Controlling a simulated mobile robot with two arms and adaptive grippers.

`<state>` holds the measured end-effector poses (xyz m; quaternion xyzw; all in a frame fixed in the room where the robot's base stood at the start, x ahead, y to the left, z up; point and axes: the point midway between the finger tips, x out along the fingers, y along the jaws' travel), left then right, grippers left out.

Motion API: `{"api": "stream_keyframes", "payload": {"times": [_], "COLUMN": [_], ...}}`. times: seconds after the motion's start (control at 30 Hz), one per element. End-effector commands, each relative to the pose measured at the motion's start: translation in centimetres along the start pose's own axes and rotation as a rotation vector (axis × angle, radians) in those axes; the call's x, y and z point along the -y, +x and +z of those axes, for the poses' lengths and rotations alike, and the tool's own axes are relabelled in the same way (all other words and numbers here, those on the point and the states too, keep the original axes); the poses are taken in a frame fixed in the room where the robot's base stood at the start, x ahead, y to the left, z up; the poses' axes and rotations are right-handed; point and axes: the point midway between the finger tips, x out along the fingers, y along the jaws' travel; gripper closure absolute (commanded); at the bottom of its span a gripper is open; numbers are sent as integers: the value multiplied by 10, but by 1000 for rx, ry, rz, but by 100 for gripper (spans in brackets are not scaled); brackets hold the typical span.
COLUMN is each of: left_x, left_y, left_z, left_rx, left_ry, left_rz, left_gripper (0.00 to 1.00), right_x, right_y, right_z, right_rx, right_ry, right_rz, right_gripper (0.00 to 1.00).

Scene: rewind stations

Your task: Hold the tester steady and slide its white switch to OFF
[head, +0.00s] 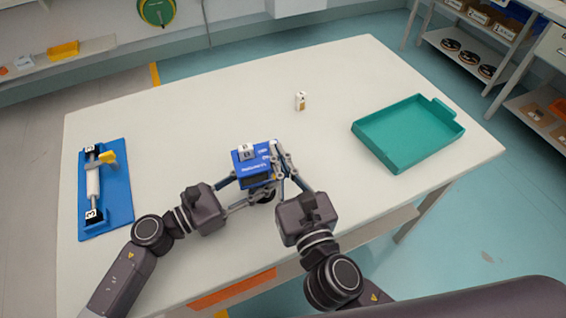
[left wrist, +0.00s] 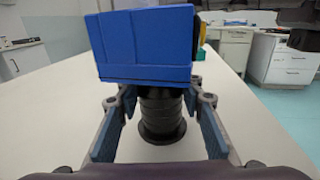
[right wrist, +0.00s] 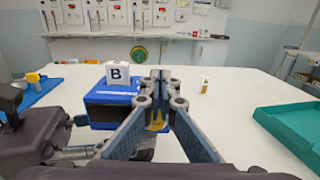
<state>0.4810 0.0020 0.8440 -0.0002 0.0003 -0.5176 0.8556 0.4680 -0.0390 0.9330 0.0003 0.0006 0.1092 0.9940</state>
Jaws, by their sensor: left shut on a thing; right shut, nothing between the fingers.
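The tester is a blue box (head: 254,174) with a white "B" block on top and a black round stem below, near the table's front middle. My left gripper (left wrist: 162,103) is shut around the black stem (left wrist: 161,117), under the blue body (left wrist: 146,48). My right gripper (head: 279,153) is shut and empty, its fingertips close beside the tester's right side. In the right wrist view the closed fingertips (right wrist: 161,82) stand just right of the blue box (right wrist: 108,97); I cannot tell whether they touch it. The white switch cannot be made out, so its position is unclear.
A blue fixture board (head: 118,190) with a white roll lies at the table's left. A small white-and-tan item (head: 300,101) stands behind the tester. An empty teal tray (head: 407,134) sits at the right. The white table (head: 200,115) is clear between them.

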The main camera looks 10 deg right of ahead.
Motion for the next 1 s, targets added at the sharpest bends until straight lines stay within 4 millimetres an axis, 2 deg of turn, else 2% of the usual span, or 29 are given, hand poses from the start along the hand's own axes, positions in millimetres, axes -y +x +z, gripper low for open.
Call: {"api": "stream_keyframes", "payload": {"times": [0.17,0.27,0.7,1.0], "left_x": [4,3,2,1], "left_y": [1,1,0,0], "left_z": [0,0,0,0], "left_rx": [1,1,1,1], "left_ry": [2,1,0,1], "left_rz": [-9,-8,-4,-3], "left_gripper": [99,99,99,99], "right_x": [1,1,0,0], "right_y": [-6,-19,-94,-119], "right_z": [0,-1,-1,0], "right_rx": [0,-2,-4,-1], "right_ry": [-2,0,-1,0], "right_rz": [-2,-1,1,0], "right_gripper": [100,100,100,100]}}
